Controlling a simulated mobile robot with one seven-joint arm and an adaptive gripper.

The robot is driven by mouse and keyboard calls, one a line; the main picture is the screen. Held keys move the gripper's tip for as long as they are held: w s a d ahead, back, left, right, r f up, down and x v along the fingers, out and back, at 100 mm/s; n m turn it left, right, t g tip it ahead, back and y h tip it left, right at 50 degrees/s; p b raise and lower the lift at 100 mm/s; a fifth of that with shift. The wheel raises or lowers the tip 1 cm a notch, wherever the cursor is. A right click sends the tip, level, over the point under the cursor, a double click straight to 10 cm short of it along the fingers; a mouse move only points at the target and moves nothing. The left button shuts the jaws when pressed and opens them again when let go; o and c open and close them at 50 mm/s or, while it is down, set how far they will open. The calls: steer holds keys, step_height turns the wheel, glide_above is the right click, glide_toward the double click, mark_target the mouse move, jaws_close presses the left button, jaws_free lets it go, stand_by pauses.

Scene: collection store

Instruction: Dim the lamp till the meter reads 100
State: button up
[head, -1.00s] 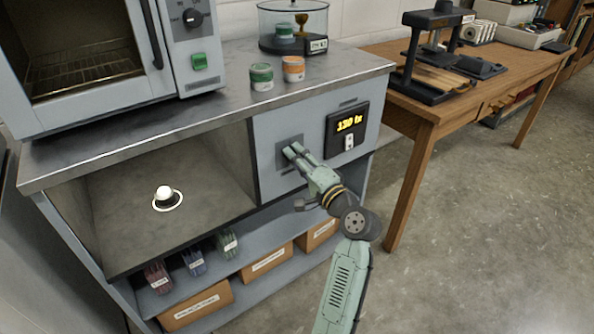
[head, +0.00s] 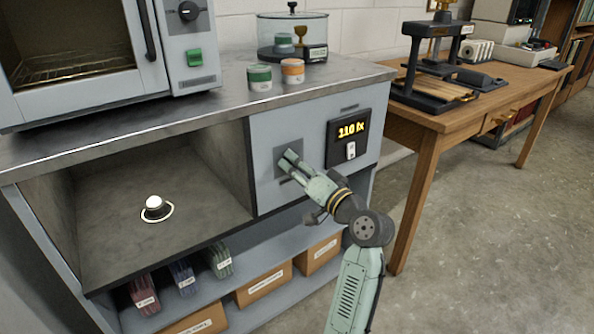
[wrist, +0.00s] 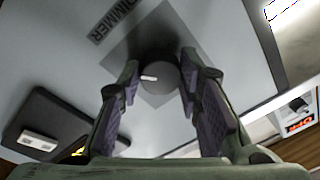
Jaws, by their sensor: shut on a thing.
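The meter (head: 348,137) is a black box on the grey front panel and reads about 110 lx in yellow digits. The lamp (head: 154,202) is a small lit white dome in a dark base, on the floor of the open bay at left.
A white switch (head: 350,151) sits below the meter digits. Green (head: 259,77) and orange (head: 292,71) tubs stand on the counter above.

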stand_by(0.4)
steer(key=o, duration=1.1)
steer(key=shift+o, duration=0.2)
steer(key=v, duration=0.7)
steer(key=shift+s, duration=0.2)
steer(key=shift+d+f, duration=0.1)
steer(key=shift+d, duration=0.05)
